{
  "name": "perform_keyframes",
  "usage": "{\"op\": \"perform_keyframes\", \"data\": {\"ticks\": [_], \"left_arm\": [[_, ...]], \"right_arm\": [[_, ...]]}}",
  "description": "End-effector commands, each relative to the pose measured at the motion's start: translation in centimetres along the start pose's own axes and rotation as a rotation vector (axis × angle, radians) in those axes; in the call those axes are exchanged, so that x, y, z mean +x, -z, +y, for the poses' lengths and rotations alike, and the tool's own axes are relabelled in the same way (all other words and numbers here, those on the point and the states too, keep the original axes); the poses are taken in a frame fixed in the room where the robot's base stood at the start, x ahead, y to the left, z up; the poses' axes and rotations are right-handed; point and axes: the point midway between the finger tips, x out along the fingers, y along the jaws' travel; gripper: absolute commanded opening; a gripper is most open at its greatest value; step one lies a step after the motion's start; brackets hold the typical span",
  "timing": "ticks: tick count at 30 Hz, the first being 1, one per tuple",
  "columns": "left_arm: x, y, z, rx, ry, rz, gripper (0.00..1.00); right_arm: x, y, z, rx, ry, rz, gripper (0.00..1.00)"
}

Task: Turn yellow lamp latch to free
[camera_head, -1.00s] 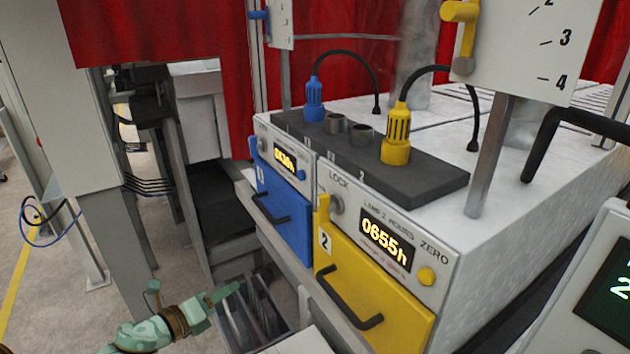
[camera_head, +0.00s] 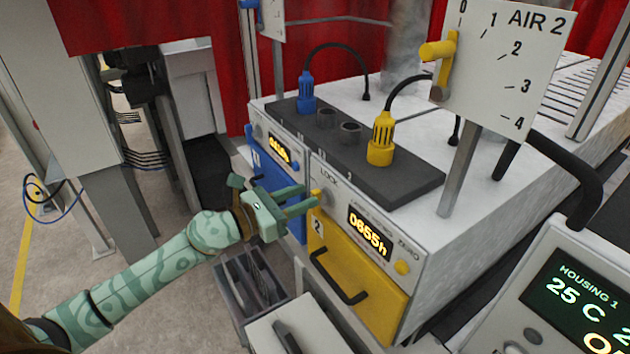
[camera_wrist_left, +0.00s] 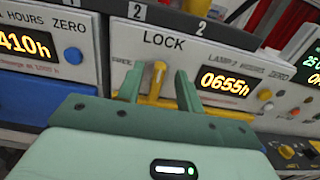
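The yellow lamp latch (camera_wrist_left: 157,80) stands upright under the word LOCK in the left wrist view, on the front of the white lamp housing. In the head view it shows as a small yellow piece (camera_head: 313,190) above the yellow drawer (camera_head: 372,286), partly hidden by my gripper. My left gripper (camera_wrist_left: 160,84) is open, with one finger on each side of the latch; I cannot tell whether either finger touches it. It also shows in the head view (camera_head: 312,198), reaching in from the left. My right gripper is not in view.
A blue drawer (camera_head: 268,187) sits to the left. A yellow lamp plug (camera_head: 381,140) and a blue one (camera_head: 306,95) stand on the dark top strip. The AIR 2 panel (camera_head: 515,70) rises on a post at right. A grey bin (camera_head: 236,300) stands below my arm.

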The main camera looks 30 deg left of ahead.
Motion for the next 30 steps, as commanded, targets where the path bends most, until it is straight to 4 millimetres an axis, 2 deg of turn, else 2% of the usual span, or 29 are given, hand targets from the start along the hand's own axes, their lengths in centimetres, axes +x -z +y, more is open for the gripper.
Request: {"op": "perform_keyframes", "data": {"ticks": [3, 6, 10, 17, 18, 21, 22, 30], "left_arm": [[2.2, -0.3, 0.0, -0.001, 0.0, -0.002, 0.36], [3.3, -0.1, 0.0, -0.003, 0.001, 0.0, 0.36], [4.0, 0.1, -0.1, -0.003, 0.001, 0.001, 0.36], [4.1, 0.1, -0.1, -0.002, 0.002, 0.001, 0.36], [4.1, 0.1, -0.1, -0.002, 0.002, 0.001, 0.34], [4.0, 0.1, -0.1, -0.002, 0.001, 0.001, 0.06], [4.0, 0.1, -0.1, -0.002, 0.001, 0.002, 0.0], [4.0, 0.3, -0.1, -0.009, 0.002, 0.004, 0.0]], "right_arm": [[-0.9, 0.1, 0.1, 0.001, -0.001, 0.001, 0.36], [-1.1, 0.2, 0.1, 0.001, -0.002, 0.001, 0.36], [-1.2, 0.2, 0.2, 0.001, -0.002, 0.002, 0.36], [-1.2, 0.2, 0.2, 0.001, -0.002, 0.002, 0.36], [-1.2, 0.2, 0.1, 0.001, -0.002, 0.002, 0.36], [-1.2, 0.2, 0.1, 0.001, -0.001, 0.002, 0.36], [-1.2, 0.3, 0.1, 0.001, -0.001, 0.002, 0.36], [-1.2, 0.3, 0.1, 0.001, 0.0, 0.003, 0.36]]}}
